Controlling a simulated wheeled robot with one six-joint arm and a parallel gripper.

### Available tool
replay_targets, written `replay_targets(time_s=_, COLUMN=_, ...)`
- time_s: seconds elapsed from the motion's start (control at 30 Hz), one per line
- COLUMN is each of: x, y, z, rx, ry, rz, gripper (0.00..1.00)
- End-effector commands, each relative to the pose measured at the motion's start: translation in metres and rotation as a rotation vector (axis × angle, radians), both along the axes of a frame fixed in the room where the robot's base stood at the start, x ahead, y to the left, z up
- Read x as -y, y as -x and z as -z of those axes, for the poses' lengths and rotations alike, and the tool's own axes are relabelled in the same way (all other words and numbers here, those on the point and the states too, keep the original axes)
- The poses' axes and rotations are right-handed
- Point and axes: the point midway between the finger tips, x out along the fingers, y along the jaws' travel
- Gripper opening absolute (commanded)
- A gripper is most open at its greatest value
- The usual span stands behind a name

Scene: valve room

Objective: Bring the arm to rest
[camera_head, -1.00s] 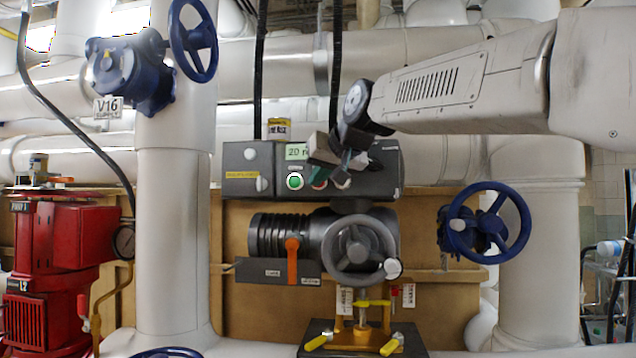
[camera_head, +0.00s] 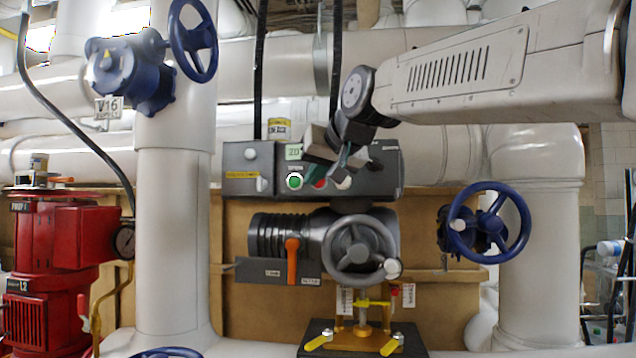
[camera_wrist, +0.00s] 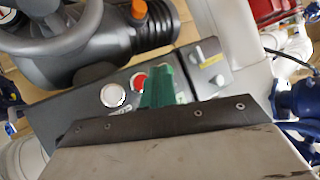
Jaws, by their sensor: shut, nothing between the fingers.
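My gripper (camera_head: 325,176) is in front of the dark grey control box in the head view, pointing down and left. In the wrist view its green fingertips (camera_wrist: 165,88) are together with nothing between them. The control box (camera_head: 385,172) carries a lit green button (camera_head: 295,181), a small green display (camera_head: 294,152) and a red button (camera_wrist: 139,81), beside a white button (camera_wrist: 113,95). My gripper hides part of the box's middle. I cannot tell whether the fingertips touch the box.
Below the box is a grey actuator with a handwheel (camera_head: 360,249) and an orange lever (camera_head: 292,260). Blue handwheels stand at upper left (camera_head: 192,40) and right (camera_head: 490,222). A red pump (camera_head: 60,240) is at left.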

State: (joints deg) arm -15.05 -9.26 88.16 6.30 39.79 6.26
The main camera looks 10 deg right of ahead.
Motion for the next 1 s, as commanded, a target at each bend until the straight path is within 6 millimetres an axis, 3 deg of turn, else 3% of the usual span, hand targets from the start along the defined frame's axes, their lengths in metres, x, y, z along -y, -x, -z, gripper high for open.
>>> replay_targets(time_s=0.63, x=0.001, y=0.001, z=0.003, rx=-0.015, ry=0.012, rz=-0.005, gripper=0.0)
replay_targets(time_s=0.73, x=0.002, y=0.006, z=0.034, rx=-0.09, ry=0.05, rz=-0.014, gripper=0.0)
replay_targets(time_s=0.83, x=0.011, y=0.027, z=0.086, rx=-0.215, ry=0.109, rz=-0.025, gripper=0.0)
replay_targets(time_s=1.0, x=0.054, y=0.103, z=0.184, rx=-0.466, ry=0.215, rz=-0.018, gripper=0.0)
